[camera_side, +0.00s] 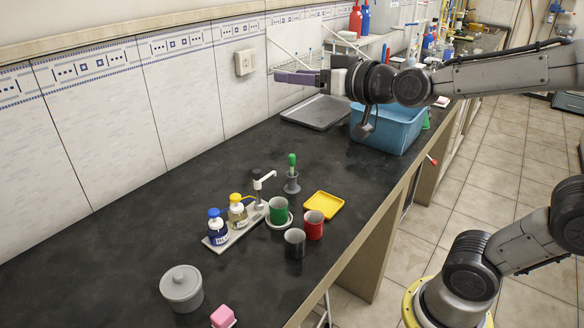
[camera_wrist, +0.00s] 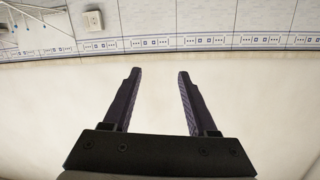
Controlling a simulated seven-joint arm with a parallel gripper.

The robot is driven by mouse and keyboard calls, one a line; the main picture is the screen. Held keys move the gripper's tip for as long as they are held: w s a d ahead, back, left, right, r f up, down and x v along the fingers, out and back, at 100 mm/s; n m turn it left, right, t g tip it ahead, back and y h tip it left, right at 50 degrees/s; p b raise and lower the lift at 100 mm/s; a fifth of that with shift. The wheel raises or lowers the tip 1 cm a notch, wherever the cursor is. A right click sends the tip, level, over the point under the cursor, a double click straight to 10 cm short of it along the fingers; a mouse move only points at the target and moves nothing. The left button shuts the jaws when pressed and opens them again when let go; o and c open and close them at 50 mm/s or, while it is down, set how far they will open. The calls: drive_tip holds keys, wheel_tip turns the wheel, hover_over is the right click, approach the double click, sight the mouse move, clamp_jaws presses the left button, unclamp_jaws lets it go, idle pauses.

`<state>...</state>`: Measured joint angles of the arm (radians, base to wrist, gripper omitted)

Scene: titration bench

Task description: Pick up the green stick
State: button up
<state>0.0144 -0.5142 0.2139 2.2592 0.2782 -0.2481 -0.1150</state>
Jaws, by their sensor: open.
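The green stick (camera_side: 292,161) stands upright in a small grey holder (camera_side: 292,184) on the black bench, near the middle of the side view. Only its green upper part shows; its lower end is hidden in the holder. My gripper (camera_side: 277,75) is high above the bench, beyond the stick in the side view, and points left toward the tiled wall. In the wrist view its two dark fingers (camera_wrist: 159,74) are apart with nothing between them. The stick is not in the wrist view.
A white dispenser (camera_side: 262,185) stands close beside the holder. Green (camera_side: 278,210), red (camera_side: 314,226) and dark (camera_side: 295,244) cups, two bottles and a yellow tray (camera_side: 324,205) are nearby. A blue basin (camera_side: 385,137) and grey tray (camera_side: 318,113) lie behind. The bench's left part is clear.

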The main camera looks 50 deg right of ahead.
drive_tip(key=w+d+m+t+h, duration=0.1)
drive_tip(key=w+d+m+h, duration=0.1)
drive_tip(key=w+d+h, duration=0.3)
drive_tip(key=m+g+h, duration=0.3)
drive_tip(key=h, duration=0.2)
hover_over(293, 161)
drive_tip(key=f, duration=1.6)
drive_tip(key=w+f, duration=0.1)
drive_tip(key=f, duration=0.8)
drive_tip(key=shift+d, duration=0.3)
drive_tip(key=shift+f, duration=0.65)
wheel_tip(293, 161, down, 4)
drive_tip(key=shift+f, duration=0.1)
drive_tip(key=shift+w+d+r, duration=0.25)
drive_tip(key=shift+w+d, duration=0.7)
drive_tip(key=shift+w, duration=0.2)
